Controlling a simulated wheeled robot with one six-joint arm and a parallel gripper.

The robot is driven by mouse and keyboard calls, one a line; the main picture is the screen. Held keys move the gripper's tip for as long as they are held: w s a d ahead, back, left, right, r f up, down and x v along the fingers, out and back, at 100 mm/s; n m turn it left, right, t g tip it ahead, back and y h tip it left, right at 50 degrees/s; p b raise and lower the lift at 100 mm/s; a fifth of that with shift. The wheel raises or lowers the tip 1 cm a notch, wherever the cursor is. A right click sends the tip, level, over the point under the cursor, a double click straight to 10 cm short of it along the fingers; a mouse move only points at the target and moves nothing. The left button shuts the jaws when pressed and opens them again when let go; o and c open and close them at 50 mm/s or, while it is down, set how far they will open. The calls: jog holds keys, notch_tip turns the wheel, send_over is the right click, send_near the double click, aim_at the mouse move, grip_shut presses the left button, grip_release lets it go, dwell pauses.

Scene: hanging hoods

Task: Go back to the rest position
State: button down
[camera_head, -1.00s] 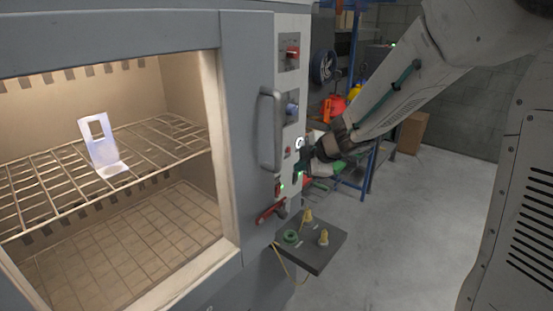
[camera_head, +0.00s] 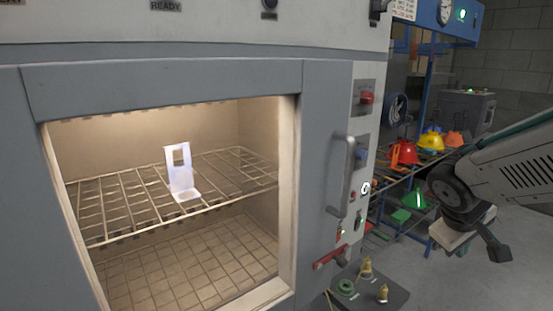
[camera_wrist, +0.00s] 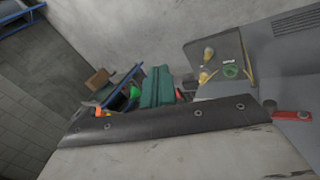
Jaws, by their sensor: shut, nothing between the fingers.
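My gripper (camera_head: 496,250) is at the right in the head view, small and dark at the end of my folded arm. It is shut with nothing in it and hangs in free air, apart from the oven. The oven (camera_head: 170,80) fills the left and middle, its chamber open and lit. A pale bent bracket (camera_head: 182,180) stands on the wire rack (camera_head: 110,205) inside. The wrist view is mostly blocked by a pale and black surface close to the lens, and the fingers are not clear there.
The oven's handle (camera_head: 340,178) and control panel (camera_head: 365,120) stick out left of my arm. A small dark shelf (camera_head: 385,290) with brass and green parts sits low beside the oven. Behind, a blue-framed rack (camera_head: 420,165) holds coloured hoods. Grey floor at right is clear.

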jog(key=s+a+r+m+g+y, duration=0.1)
jog(key=s+a+r+y, duration=0.1)
jog(key=s+a, duration=0.3)
jog(key=s+a+r+m+y, duration=0.2)
jog(key=s+a, duration=0.3)
jog(key=s, duration=0.8)
jog(key=shift+a+g+y, duration=0.3)
jog(key=shift+g+y, duration=0.1)
jog(key=shift+y, duration=0.1)
